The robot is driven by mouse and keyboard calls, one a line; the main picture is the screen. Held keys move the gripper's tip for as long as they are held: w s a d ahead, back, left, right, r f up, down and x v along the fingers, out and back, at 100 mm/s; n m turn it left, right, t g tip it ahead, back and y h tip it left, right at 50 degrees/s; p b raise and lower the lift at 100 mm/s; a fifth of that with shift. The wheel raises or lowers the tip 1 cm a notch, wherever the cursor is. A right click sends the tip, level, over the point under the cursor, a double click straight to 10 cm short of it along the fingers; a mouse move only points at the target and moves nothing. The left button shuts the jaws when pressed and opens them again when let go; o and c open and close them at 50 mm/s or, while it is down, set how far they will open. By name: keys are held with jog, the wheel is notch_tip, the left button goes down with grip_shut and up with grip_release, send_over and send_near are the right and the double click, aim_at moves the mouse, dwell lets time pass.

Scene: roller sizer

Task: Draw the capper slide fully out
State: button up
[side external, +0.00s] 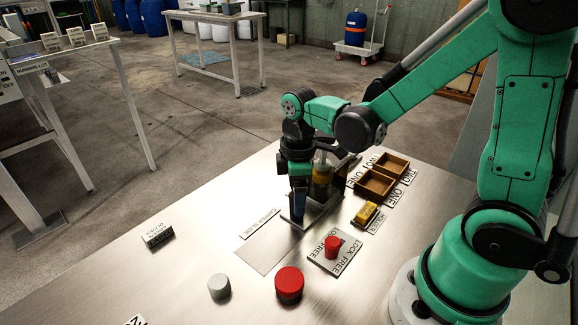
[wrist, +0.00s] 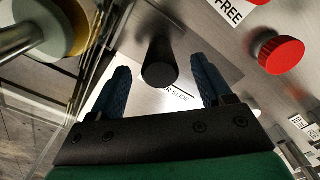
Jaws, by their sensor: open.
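The capper is a clear-sided station (side external: 323,172) with a yellowish part inside, partly hidden behind my wrist in the side view. The label "CAPPER SLIDE" (side external: 259,224) lies on the table beside a flat plate (side external: 268,248); the label shows partly in the wrist view (wrist: 180,97). A dark round knob (wrist: 160,66) stands between my fingers in the wrist view. My gripper (side external: 299,212) points down at the front of the capper. Its blue fingers (wrist: 160,78) are open, one on each side of the knob, with visible gaps.
A red knob (side external: 332,243) sits on a "LOCK FREE" plate right of my gripper. A yellow block (side external: 366,212) and two wooden trays (side external: 375,184) lie farther right. A red-topped cylinder (side external: 289,282) and a grey cylinder (side external: 219,287) stand in front. The table's left is mostly clear.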

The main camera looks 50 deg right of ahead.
jog(key=shift+f, duration=0.15)
grip_shut()
dwell(1.1)
jog(key=shift+a, duration=0.1)
